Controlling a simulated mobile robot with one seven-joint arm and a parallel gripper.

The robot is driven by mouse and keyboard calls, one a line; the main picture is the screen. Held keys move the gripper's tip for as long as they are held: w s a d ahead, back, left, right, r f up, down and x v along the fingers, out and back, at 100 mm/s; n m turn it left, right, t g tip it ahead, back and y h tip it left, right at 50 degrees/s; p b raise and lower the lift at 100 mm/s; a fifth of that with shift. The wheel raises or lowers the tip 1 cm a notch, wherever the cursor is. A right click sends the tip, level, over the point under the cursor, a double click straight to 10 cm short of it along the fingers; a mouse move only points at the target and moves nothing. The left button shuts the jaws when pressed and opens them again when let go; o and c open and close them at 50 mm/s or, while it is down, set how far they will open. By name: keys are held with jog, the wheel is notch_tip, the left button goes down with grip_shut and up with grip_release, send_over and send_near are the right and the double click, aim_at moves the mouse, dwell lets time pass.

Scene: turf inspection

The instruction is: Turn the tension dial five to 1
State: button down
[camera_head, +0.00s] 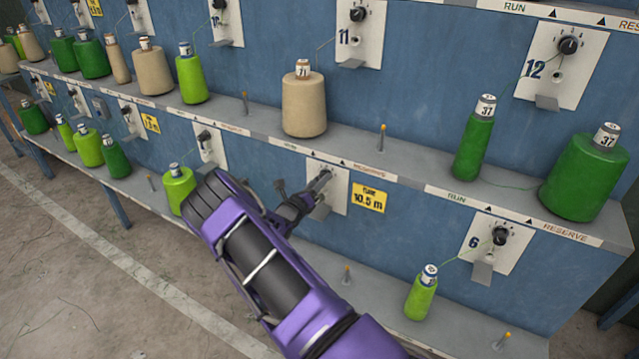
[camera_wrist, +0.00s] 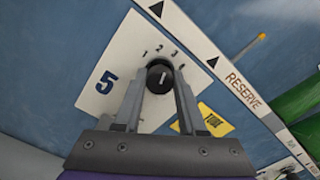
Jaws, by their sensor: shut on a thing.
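The tension dial five (camera_wrist: 160,76) is a round black knob with a white mark, on a white plate (camera_wrist: 121,62) with a blue 5 and the numbers 1 to 4 around the knob. My gripper (camera_wrist: 160,82) has one finger on each side of the knob and is shut on it. The white mark points up toward 2 and 3; I cannot tell which exactly. In the head view my gripper (camera_head: 320,184) reaches the white plate (camera_head: 341,187) on the lower row, where the arm and fingers hide most of the dial.
A yellow tag (camera_head: 369,197) is right of the plate. The lower shelf (camera_head: 385,312) carries a light green spool (camera_head: 421,294) at right and another (camera_head: 178,186) left of my arm. A tan spool (camera_head: 304,101) stands on the upper shelf above. Thin posts (camera_head: 346,275) rise from the shelves.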

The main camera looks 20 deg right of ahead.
jog(key=n, duration=1.2)
jog(key=shift+w+f, duration=0.1)
dwell(0.4)
jog(key=shift+c, duration=2.4)
grip_release()
jog(key=shift+a, duration=0.15)
jog(key=p+v, duration=0.1)
jog(key=v, duration=1.6)
jog(key=shift+a, duration=0.1)
